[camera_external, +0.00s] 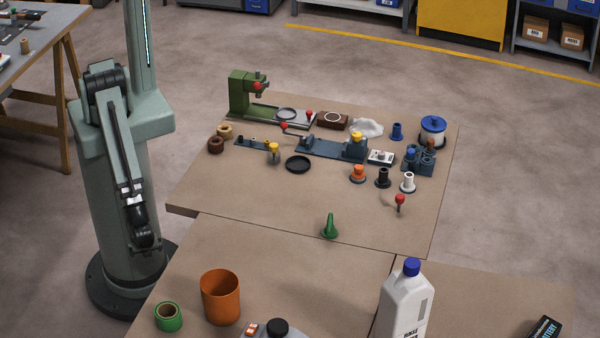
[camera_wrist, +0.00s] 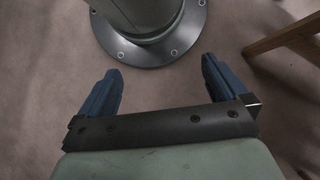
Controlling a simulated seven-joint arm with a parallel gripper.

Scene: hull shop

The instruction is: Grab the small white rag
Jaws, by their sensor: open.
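A small white rag (camera_external: 366,127) lies crumpled at the back of the far table, right of a dark brown block. It does not show in the wrist view. My gripper (camera_external: 143,243) hangs folded down close to my base in the external view, well left of the table. In the wrist view my gripper (camera_wrist: 160,88) has its two blue fingers wide apart with nothing between them. It points down at the floor beside my base.
A green press (camera_external: 240,95), a blue vise-like fixture (camera_external: 335,148), a blue-lidded pot (camera_external: 433,130) and several small knobs crowd around the rag. A green cone (camera_external: 330,228) stands at the table's front. A white bottle (camera_external: 405,300) and an orange cup (camera_external: 221,297) stand nearer. The table's front left is clear.

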